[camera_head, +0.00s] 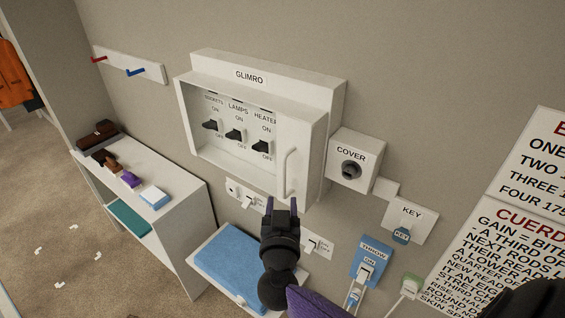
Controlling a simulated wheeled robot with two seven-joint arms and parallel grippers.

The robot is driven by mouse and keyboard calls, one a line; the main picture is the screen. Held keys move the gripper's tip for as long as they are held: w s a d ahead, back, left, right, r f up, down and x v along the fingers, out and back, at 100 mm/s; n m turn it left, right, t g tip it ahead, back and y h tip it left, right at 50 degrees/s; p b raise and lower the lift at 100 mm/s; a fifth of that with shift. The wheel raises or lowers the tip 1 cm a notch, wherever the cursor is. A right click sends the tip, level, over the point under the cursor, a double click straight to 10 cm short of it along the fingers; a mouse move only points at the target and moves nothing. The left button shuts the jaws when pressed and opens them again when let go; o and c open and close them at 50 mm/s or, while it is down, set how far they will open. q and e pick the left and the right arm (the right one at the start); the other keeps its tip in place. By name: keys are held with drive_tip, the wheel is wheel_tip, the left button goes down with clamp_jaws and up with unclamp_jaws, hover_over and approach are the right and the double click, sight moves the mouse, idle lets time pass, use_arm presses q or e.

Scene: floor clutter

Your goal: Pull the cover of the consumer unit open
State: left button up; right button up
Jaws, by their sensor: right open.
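The consumer unit (262,92) is a white wall box labelled GLIMRO. Its left part stands open to view, with black switches marked sockets (211,125), lamps (235,134) and heater (261,146). Its white cover (306,145), with an upright handle (288,174), stands at the right side of the opening. My right gripper (281,207) shows just below the handle in the picture, its purple fingers pointing up at the wall. It is open with nothing between the fingers. I cannot tell its depth from the handle. My left gripper is not in view.
A box labelled COVER (348,164) with a round knob is right of the unit, above a KEY plate (410,219). Wall switches (317,244) and a blue THROW plate (371,261) sit below. A blue-topped surface (228,262) and white shelf (180,200) stand left.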

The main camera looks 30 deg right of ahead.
sight(283, 179)
drive_tip(key=x, duration=0.2)
drive_tip(key=b+x, duration=0.1)
drive_tip(key=x, duration=0.4)
drive_tip(key=shift+w+d+f+b, duration=0.25)
drive_tip(key=shift+w+f+b, duration=0.1)
drive_tip(key=shift+w+d+r, duration=0.1)
drive_tip(key=shift+w+d, duration=0.35)
drive_tip(key=shift+w, duration=0.1)
clamp_jaws()
idle(0.4)
